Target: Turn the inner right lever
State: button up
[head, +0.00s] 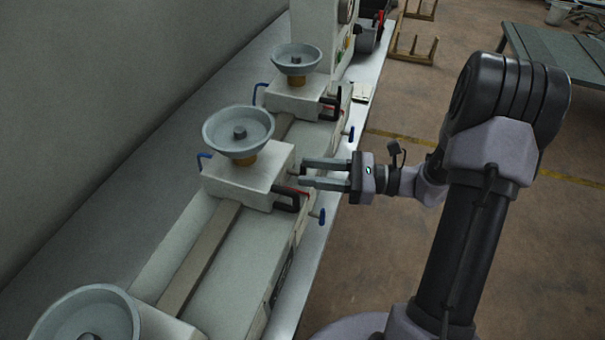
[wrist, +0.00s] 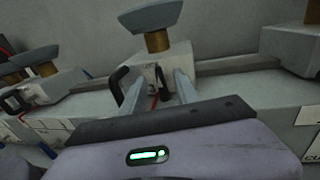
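My gripper (head: 302,173) is open, with its two fingers apart. Its tips are beside the right side of the middle block (head: 240,185), which carries a round grey dish. A black lever with a red part (head: 290,197) sits on that block's right side, just below the fingertips in the head view. A blue-tipped lever (head: 319,215) stands lower on the same side. In the wrist view, a black handle (wrist: 118,83) is by the left finger, and a dark piece (wrist: 162,82) and red part show between the fingers. I cannot tell whether anything is touched.
A farther block (head: 295,98) has its own dish, black lever (head: 330,108) and blue lever (head: 350,133). A nearer dish (head: 88,318) is at the bottom left. A wall runs along the left.

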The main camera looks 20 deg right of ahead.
jog(key=shift+x, duration=1.25)
grip_shut()
jog(key=shift+r, duration=0.1)
jog(key=m+p, duration=0.3)
jog(key=shift+w+d, duration=0.1)
jog(key=shift+d, duration=0.05)
jog(key=m+p, duration=0.2)
jog(key=m, duration=0.1)
jog(key=m+t+y+p, duration=0.1)
jog(key=m, duration=0.2)
jog(key=shift+w+d+t+p, duration=0.2)
jog(key=shift+t+p, duration=0.1)
jog(key=shift+p, duration=0.1)
jog(key=m+p, duration=0.1)
jog(key=m, duration=0.2)
jog(key=m+t+p, duration=0.1)
jog(key=m, duration=0.1)
jog(key=shift+w+f+p, duration=0.15)
jog(key=shift+f+p, duration=0.15)
jog(key=shift+f, duration=0.1)
jog(key=shift+d+f+m+t+h+p, duration=0.15)
jog(key=shift+m+t+p, duration=0.15)
jog(key=shift+m, duration=0.7)
jog(key=shift+a+f+m+t+h+p, duration=0.1)
jog(key=shift+m+t+h+p, duration=0.25)
jog(key=shift+m, duration=0.65)
jog(key=shift+d+f+m+t+p, duration=0.15)
jog(key=shift+m+p, duration=0.25)
jog(key=shift+m, duration=0.6)
jog(key=shift+a, duration=0.1)
